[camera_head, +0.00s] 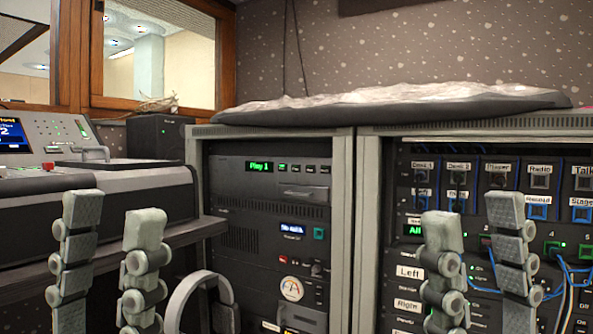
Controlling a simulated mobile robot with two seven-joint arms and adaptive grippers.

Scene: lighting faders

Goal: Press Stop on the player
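The player (232,168) is the dark top unit in the left rack, with a green display (260,167) reading "Play 1". A row of small green-marked buttons (303,168) sits right of the display. Their labels are too small to read, so I cannot tell which is Stop. My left gripper (113,212) is open and empty, left of the rack and in front of the desk. My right gripper (474,215) is open and empty in front of the right rack. Both point upward, and neither appears to touch the player.
The right rack's patch panel (474,166) has labelled buttons and blue cables, partly hidden by my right gripper. A grey hoop (200,285) stands before the left rack. A mixing desk (100,192) is at left. A dark, pale-topped slab (400,103) lies across the racks.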

